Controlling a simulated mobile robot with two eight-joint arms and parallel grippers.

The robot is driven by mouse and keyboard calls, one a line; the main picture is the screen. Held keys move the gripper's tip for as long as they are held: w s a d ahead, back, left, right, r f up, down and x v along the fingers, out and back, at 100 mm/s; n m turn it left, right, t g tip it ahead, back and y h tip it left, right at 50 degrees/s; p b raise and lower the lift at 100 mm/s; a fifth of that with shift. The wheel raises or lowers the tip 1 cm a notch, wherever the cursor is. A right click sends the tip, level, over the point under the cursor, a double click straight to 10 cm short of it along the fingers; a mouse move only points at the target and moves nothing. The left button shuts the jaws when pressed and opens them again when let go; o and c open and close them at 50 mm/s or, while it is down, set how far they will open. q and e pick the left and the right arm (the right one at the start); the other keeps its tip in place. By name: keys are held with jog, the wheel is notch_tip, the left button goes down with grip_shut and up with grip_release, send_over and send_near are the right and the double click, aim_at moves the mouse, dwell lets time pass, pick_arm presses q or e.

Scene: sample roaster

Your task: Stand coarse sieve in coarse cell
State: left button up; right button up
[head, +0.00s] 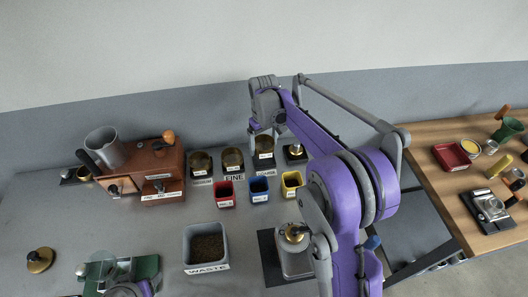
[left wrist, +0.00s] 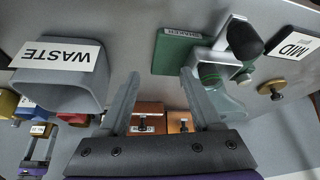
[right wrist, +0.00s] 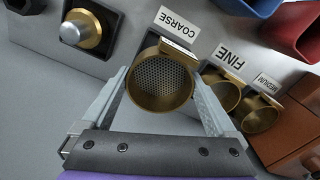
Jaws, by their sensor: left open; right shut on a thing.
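The coarse sieve, a brass cup with a perforated mesh floor, shows in the right wrist view (right wrist: 158,88) between the fingers of my right gripper (right wrist: 160,80). The gripper is shut on it. In the head view the sieve (head: 264,161) is at the back, behind the COARSE label (head: 266,173), partly covered by the right gripper (head: 264,132). The COARSE label also shows just beyond the sieve in the right wrist view (right wrist: 178,30). The cell's floor is hidden, and I cannot tell whether the sieve touches it. My left gripper (left wrist: 160,100) is open and empty.
Brass sieves stand by the FINE (head: 232,158) and medium (head: 200,162) labels, left of the coarse one. Red (head: 224,199), blue (head: 259,192) and yellow (head: 290,187) cups stand in front. A grey WASTE bin (head: 192,263) and wooden roaster (head: 160,160) are nearby.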

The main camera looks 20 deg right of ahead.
aim_at(264, 148)
jog(key=shift+w+f, duration=0.1)
jog(key=shift+f, duration=2.1)
jog(key=shift+f, duration=0.2)
jog(key=o, duration=1.2)
jog(key=shift+o, duration=0.2)
jog(key=shift+r, duration=0.2)
notch_tip(264, 148, up, 12)
jog(key=shift+p, duration=0.3)
